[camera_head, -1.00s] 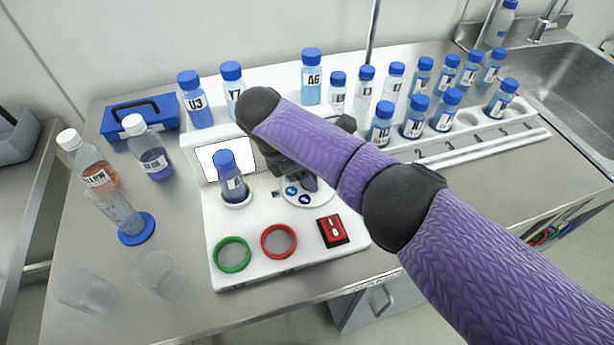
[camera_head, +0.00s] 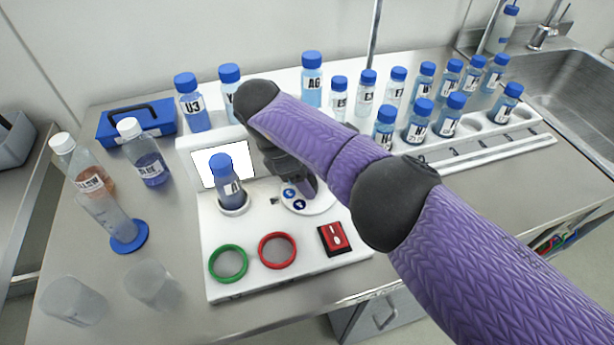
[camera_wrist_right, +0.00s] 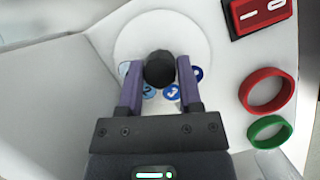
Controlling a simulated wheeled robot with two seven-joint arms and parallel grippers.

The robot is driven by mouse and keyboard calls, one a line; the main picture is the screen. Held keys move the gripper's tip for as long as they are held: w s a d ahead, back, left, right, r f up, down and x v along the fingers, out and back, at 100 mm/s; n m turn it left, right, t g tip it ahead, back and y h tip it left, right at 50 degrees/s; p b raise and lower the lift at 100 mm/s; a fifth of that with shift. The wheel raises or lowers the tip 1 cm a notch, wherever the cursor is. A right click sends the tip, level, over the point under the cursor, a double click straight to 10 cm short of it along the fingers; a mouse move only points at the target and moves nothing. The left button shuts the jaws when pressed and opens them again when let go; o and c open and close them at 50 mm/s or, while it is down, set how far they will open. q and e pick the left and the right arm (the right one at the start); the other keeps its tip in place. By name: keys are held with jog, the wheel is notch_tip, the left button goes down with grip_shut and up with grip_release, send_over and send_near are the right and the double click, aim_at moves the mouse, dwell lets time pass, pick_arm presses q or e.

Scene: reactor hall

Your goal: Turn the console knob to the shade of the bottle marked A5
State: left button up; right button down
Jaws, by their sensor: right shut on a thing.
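The white console (camera_head: 215,275) stands on the bench, with a round white dial plate (camera_head: 318,206) bearing blue numbered spots. The dark knob (camera_wrist_right: 159,72) sits on that dial plate, which also shows in the wrist view (camera_wrist_right: 130,38). My right gripper (camera_wrist_right: 159,76) is shut on the knob, one finger on each side. In the head view my right arm and hand hide the knob. A blue-capped bottle (camera_head: 229,190) of dark blue liquid stands upright in the console's holder; its label starts with A, the rest unclear. My left gripper is not in view.
A lit white screen (camera_head: 240,158), a green ring (camera_head: 228,278), a red ring (camera_head: 277,265) and a red switch (camera_head: 334,239) are on the console. Several blue-capped bottles stand behind and in a rack (camera_head: 530,143) at right. Bottles and empty beakers (camera_head: 72,300) stand at left.

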aim_at(291, 189)
jog(key=shift+c, duration=1.4)
grip_release()
jog(key=shift+a+r, duration=0.2)
jog(key=shift+r, duration=0.1)
jog(key=b+v, duration=0.1)
jog(key=v, duration=0.5)
jog(key=shift+b, duration=0.3)
jog(key=shift+a+r, duration=0.15)
jog(key=shift+r, duration=0.25)
